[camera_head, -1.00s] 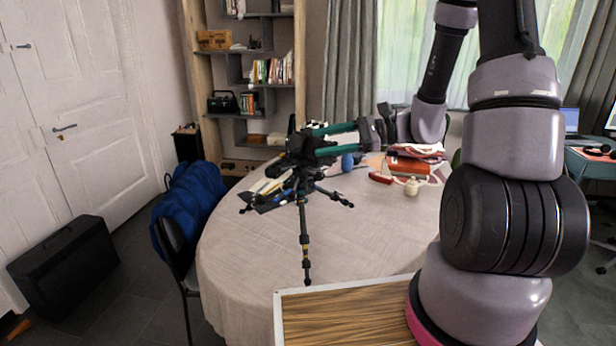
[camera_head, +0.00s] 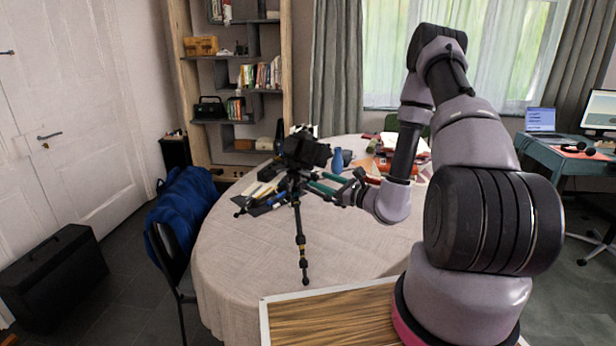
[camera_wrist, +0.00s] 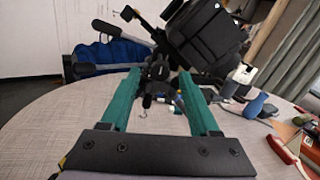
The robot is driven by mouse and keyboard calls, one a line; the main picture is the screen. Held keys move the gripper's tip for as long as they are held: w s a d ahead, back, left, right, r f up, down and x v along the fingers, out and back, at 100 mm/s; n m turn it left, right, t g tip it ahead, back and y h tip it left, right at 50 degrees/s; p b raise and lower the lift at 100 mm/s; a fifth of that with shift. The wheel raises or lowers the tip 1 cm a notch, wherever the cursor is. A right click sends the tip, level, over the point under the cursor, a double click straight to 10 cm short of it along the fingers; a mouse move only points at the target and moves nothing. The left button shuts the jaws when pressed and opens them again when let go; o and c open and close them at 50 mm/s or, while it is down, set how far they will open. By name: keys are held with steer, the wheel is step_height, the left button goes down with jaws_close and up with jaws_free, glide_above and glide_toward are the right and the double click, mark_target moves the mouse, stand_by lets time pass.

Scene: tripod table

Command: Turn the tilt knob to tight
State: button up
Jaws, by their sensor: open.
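A black tripod (camera_head: 300,228) stands on the round table, with a bulky black camera (camera_head: 305,149) on its head. The camera also fills the upper right of the wrist view (camera_wrist: 208,38), tilted. My gripper (camera_head: 318,182), with green fingers, is open just right of the tripod head, below the camera. In the wrist view its fingers (camera_wrist: 160,76) frame the head without visible grip.
The table (camera_head: 235,265) has a pale cloth. Dark tools (camera_head: 262,203) lie behind the tripod, and a blue bottle (camera_head: 337,161) and red items (camera_head: 385,163) stand behind my gripper. A chair with a blue jacket (camera_head: 187,205) is at left. The table's front is clear.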

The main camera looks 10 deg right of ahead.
mark_target(309, 175)
steer(key=x, duration=0.6)
steer(key=shift+w, duration=0.1)
jaws_close()
